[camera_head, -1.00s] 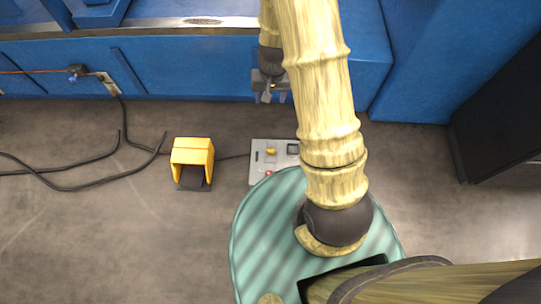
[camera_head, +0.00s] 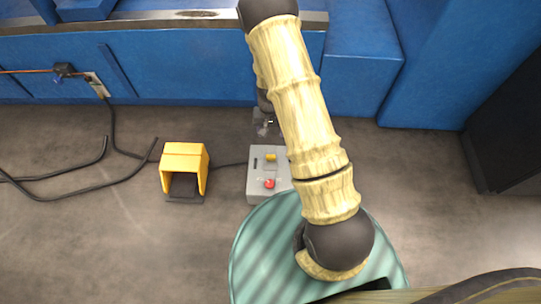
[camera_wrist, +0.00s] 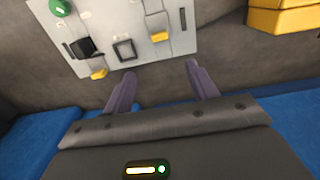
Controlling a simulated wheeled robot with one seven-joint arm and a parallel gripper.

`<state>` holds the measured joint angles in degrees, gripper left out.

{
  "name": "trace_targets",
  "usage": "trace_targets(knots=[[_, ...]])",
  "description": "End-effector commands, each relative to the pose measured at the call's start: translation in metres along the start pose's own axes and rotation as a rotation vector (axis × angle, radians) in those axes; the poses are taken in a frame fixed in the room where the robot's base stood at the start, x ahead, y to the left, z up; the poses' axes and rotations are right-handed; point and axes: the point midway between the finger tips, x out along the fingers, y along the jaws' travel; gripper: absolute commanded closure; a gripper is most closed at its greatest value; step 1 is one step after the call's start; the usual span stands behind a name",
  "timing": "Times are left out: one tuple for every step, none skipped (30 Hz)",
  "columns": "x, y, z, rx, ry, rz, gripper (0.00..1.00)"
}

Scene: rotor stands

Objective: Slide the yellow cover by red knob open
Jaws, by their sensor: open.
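A grey control box (camera_head: 257,190) lies on the floor, partly hidden by my arm in the head view. A small yellow cover piece (camera_head: 271,157) sits on its far part, in line with a red knob (camera_head: 269,183) nearer to me. In the wrist view the yellow cover piece (camera_wrist: 159,36) is at the end of a pale plate, beside a dark slot; the red knob is not in that view. My gripper (camera_wrist: 160,72) is open and empty, its fingers apart, pointing toward the box's far edge. In the head view my gripper (camera_head: 264,127) is beyond the box.
The wrist view also shows a second yellow piece (camera_wrist: 98,73), a black switch (camera_wrist: 82,47), a square frame (camera_wrist: 125,50) and a green button (camera_wrist: 60,7). A yellow pedal housing (camera_head: 184,160) stands left of the box. Blue cabinets (camera_head: 190,65) line the back.

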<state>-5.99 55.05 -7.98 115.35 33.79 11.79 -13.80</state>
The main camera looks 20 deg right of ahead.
Motion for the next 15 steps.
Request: trace_targets(knots=[[0.001,0.000,0.000,0.000,0.000,0.000,0.42],[0.003,0.000,0.000,0.000,-0.001,0.000,0.42],[0.005,0.000,0.000,0.000,-0.001,0.000,0.42],[0.007,0.000,0.001,0.000,-0.002,0.000,0.42],[0.010,0.000,0.001,0.000,-0.002,0.000,0.42],[0.015,0.000,0.001,0.000,-0.003,0.000,0.42],[0.019,0.000,0.001,0.000,-0.003,0.000,0.42],[0.024,0.000,0.001,0.000,-0.002,0.000,0.42],[0.030,0.000,0.001,0.000,-0.002,0.000,0.42],[0.035,0.001,0.001,0.001,-0.002,0.001,0.42],[0.041,0.001,0.001,0.001,-0.003,0.001,0.42],[0.048,0.001,0.001,0.001,-0.003,0.001,0.42],[0.053,0.001,0.001,0.001,-0.003,0.000,0.42],[0.059,0.000,0.001,0.001,-0.002,0.000,0.42],[0.066,0.000,0.001,0.000,-0.002,0.000,0.42]])
